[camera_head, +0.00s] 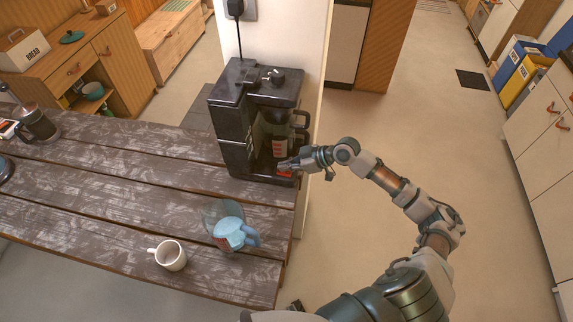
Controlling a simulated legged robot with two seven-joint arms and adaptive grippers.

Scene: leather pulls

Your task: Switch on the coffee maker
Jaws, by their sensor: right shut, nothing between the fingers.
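The black coffee maker (232,122) stands upright at the back right end of the wooden table, against a white wall end. Its glass carafe (277,132) with a black handle sits inside it. A red-orange switch (285,174) shows low on the front of its base. My right gripper (284,165) is shut and empty, with its fingertips right at the base beside the switch. I cannot tell whether they touch it, as the fingers partly hide that spot. My left gripper is not in view.
A blue-lidded glass jug (230,228) and a white mug (171,255) stand on the table (110,195) in front of the coffee maker. A dark French press (38,124) stands at the far left.

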